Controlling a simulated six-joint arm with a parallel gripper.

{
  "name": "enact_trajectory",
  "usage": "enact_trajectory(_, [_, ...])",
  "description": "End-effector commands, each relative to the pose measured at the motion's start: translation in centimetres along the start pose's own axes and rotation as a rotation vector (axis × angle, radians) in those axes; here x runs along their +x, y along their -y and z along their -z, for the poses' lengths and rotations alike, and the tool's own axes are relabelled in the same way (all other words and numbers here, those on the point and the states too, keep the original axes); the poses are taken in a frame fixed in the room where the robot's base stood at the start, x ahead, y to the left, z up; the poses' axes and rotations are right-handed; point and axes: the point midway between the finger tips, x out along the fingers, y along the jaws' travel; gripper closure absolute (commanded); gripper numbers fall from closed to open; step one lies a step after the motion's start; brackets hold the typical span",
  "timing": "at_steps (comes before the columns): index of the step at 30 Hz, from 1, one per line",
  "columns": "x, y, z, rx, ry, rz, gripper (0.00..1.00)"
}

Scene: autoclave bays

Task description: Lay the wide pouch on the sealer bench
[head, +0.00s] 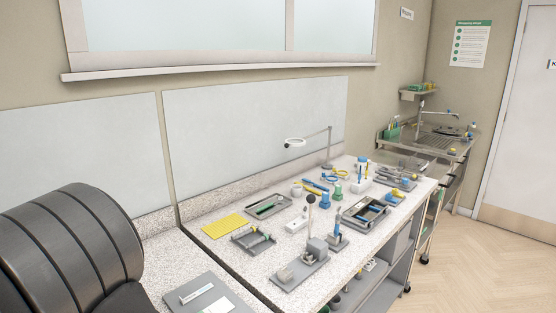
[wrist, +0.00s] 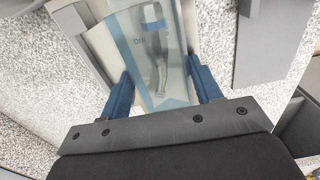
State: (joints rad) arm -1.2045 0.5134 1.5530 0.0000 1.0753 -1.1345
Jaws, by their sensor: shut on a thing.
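In the wrist view, my gripper (wrist: 161,90) has its blue fingers on either side of a pale blue, see-through pouch (wrist: 180,65), and it is shut on it. A metal instrument with a blue and white end shows inside the pouch, along with partly readable print. The pouch extends away from the fingers over a pale grey and cream piece (wrist: 95,42); I cannot tell whether it touches that piece. The gripper and pouch are not visible in the head view. The speckled bench top (head: 160,250) shows there. I cannot tell which part is the sealer bench.
A grey slab (wrist: 262,50) is right of the pouch in the wrist view. In the head view, a grey board (head: 228,288) lies at the front. A yellow mat (head: 226,226), grey tray (head: 269,205), dark-filled tray (head: 366,212) and lamp (head: 327,150) crowd the farther bench.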

Motion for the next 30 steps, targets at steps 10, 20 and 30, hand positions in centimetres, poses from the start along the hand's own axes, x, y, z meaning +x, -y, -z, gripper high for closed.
enact_trajectory(10, [0.0,0.2,0.4,0.001,0.0,0.0,0.73])
enact_trajectory(20, [0.0,0.2,0.4,0.001,0.0,0.0,0.16])
enact_trajectory(30, [-1.2,0.1,0.4,0.0,-0.001,-0.002,0.16])
